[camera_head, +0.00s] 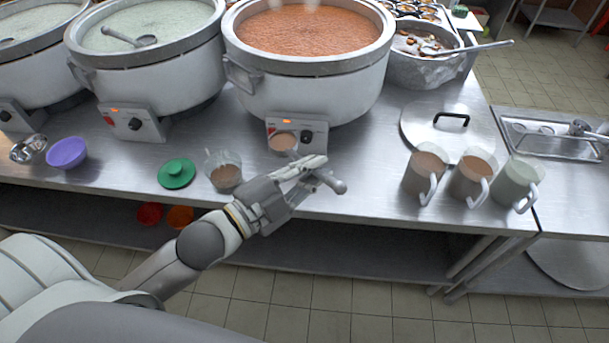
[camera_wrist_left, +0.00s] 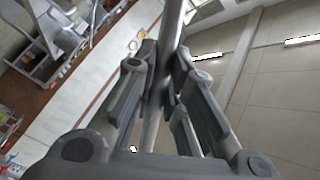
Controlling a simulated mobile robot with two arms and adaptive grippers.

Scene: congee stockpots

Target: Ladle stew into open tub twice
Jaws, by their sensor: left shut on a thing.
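The stew pot (camera_head: 310,68) is a large white cooker with orange-red stew at the back centre. My left gripper (camera_head: 318,172) is shut on a ladle, in front of this pot and above the counter's front part. The ladle's bowl (camera_head: 283,142) shows left of the fingers and holds brownish stew. Its metal handle (camera_wrist_left: 172,25) runs between the fingers in the left wrist view. The open tub (camera_head: 223,160) is clear, stands left of the gripper and has brown stew in it. A green lid (camera_head: 176,173) lies left of the tub. My right gripper is out of view.
Two white congee pots (camera_head: 160,75) (camera_head: 35,75) stand at the left. A purple bowl (camera_head: 66,153) and metal bowl (camera_head: 28,149) sit front left. Several mugs (camera_head: 472,178) and a pot lid (camera_head: 425,120) stand right. A metal pot (camera_head: 430,68) with a ladle is back right.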

